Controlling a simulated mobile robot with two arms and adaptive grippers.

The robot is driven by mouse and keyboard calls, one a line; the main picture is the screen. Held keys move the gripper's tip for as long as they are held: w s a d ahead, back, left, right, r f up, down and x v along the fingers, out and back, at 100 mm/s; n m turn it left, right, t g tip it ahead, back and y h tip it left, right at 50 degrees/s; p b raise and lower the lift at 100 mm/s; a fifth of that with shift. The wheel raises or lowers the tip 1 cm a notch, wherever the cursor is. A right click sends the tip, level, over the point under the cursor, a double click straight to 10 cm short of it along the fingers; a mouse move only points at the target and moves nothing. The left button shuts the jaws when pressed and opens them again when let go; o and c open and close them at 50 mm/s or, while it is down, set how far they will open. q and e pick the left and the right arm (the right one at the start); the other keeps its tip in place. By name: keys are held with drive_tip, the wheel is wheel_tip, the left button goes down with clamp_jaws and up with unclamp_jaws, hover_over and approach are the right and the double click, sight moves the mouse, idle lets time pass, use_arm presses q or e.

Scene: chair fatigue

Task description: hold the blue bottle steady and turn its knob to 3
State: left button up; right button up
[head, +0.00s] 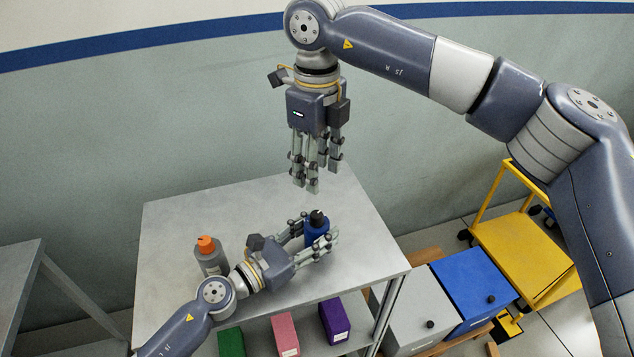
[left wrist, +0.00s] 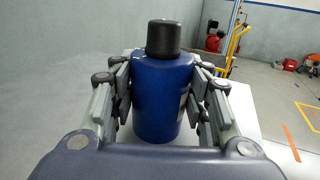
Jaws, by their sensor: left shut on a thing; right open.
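The blue bottle (head: 316,236) stands upright on the grey table, with a black knob (head: 317,217) on top. My left gripper (head: 312,240) is shut on the bottle's body from the left side. In the left wrist view the blue bottle (left wrist: 162,95) sits between both fingers, and its black knob (left wrist: 163,37) rises clear above them. No numbers on the knob can be read. My right gripper (head: 313,180) is open and empty, pointing down in the air above the bottle, apart from the knob.
A grey bottle with an orange cap (head: 210,255) stands on the table (head: 170,225), left of my left gripper. Green, pink and purple boxes (head: 334,318) sit on the shelf below. Grey and blue bins (head: 470,285) and a yellow cart (head: 515,245) stand at right.

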drive_tip(key=shift+r, duration=0.35)
use_arm(q)
drive_tip(key=o, duration=1.5)
